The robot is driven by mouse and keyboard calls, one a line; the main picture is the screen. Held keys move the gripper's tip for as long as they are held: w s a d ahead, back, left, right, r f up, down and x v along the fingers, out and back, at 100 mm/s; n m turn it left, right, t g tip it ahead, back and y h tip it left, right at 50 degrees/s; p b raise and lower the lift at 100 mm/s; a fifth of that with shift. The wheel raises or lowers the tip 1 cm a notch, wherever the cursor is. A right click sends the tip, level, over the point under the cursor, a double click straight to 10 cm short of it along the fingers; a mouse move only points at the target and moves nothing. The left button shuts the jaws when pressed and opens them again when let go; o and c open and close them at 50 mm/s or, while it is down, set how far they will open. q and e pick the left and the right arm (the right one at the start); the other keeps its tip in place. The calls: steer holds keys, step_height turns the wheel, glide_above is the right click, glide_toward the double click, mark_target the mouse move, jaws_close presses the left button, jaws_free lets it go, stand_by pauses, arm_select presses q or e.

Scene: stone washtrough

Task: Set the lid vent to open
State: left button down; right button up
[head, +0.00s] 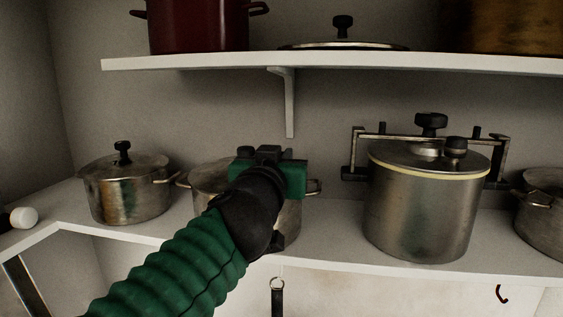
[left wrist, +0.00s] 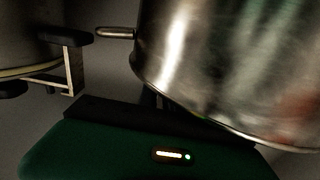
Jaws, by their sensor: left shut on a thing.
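The steel pressure cooker (head: 420,205) stands on the lower shelf at right in the head view. Its lid (head: 405,157) has a black knob (head: 431,122) and a smaller dark vent knob (head: 455,147); the vent's setting is too small to read. My left gripper (head: 268,158) is at the middle pot (head: 212,185), left of the cooker and apart from it. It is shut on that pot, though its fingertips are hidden. In the left wrist view the pot (left wrist: 225,65) fills the upper right, and part of the cooker (left wrist: 30,35) shows at upper left. My right gripper is not in view.
A lidded pot (head: 125,192) stands at left and another pot (head: 545,218) at far right. The upper shelf (head: 200,64) overhangs the back and holds a red pot (head: 198,25) and a lid (head: 342,45). A bracket (head: 289,105) hangs below it.

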arm_select(q)
steer(key=shift+a+m+h+p, duration=0.1)
steer(key=shift+m+h+p, duration=0.3)
steer(key=shift+h+p, duration=0.35)
steer(key=shift+m+h, duration=0.3)
steer(key=shift+h, duration=0.05)
steer(key=shift+f, duration=0.1)
steer(key=c, duration=1.5)
jaws_free()
